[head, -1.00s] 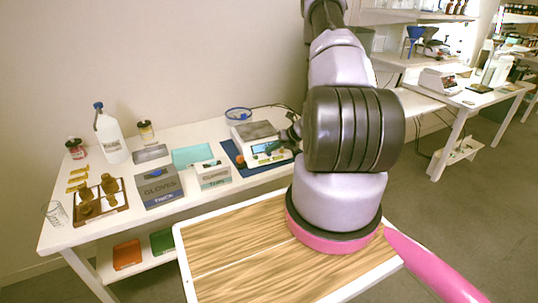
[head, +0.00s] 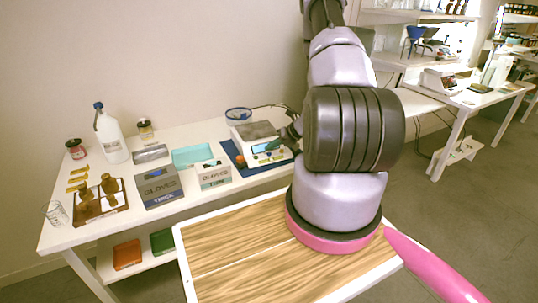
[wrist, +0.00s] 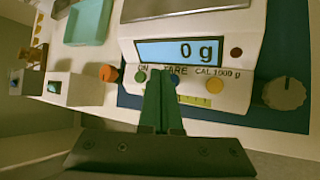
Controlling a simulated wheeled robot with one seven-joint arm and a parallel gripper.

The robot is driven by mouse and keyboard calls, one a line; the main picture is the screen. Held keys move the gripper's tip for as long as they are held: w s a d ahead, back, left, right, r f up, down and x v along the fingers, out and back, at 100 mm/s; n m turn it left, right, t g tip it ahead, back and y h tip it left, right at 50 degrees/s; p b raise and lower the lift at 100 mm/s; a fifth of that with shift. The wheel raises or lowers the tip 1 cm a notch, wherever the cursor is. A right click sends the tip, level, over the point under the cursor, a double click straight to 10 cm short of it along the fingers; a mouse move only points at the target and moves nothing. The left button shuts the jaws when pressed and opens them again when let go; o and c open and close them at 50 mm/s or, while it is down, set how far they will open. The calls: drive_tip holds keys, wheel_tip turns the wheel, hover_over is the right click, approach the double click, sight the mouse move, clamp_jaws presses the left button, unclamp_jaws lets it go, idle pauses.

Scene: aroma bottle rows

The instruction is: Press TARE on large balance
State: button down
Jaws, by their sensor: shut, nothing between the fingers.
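The large balance (head: 257,141) stands on a blue mat at the right of the white table. In the wrist view its front panel (wrist: 235,68) fills the upper right, and the display (wrist: 180,51) reads 0 g. A green ON button (wrist: 140,76), a blue TARE button (wrist: 174,80) and a yellow CAL button (wrist: 214,86) sit below the display. My gripper (wrist: 161,74) is shut and empty, its fingertips over the panel between the green and blue buttons, overlapping the blue button's left edge. I cannot tell whether they touch it. My gripper also shows in the head view (head: 272,147).
An orange object (wrist: 108,73) and a grey knob (wrist: 285,93) flank the balance. A wood-topped surface (head: 240,250) is below my arm.

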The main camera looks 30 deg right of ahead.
drive_tip(key=shift+r, duration=0.1)
drive_tip(key=shift+r, duration=2.45)
wheel_tip(320, 180, up, 13)
drive_tip(key=n+y, duration=0.2)
drive_tip(key=n, duration=0.4)
hover_over(271, 156)
drive_tip(key=w+a, duration=0.1)
drive_tip(key=a, duration=0.5)
drive_tip(key=s+a+r+n+g, duration=0.1)
drive_tip(key=s+a+r+n, duration=0.3)
drive_tip(key=r, duration=0.3)
drive_tip(key=s+a+r+n+g, duration=0.1)
drive_tip(key=s+a+r+n, duration=0.1)
drive_tip(key=a+r+n, duration=0.35)
drive_tip(key=s+r+n+t+h, duration=0.2)
drive_tip(key=s+r+n+h, duration=0.3)
drive_tip(key=s+r+n, duration=1.3)
drive_tip(key=s+r, duration=0.1)
drive_tip(key=s, duration=0.2)
drive_tip(key=shift+a+h, duration=0.15)
drive_tip(key=shift+h, duration=0.15)
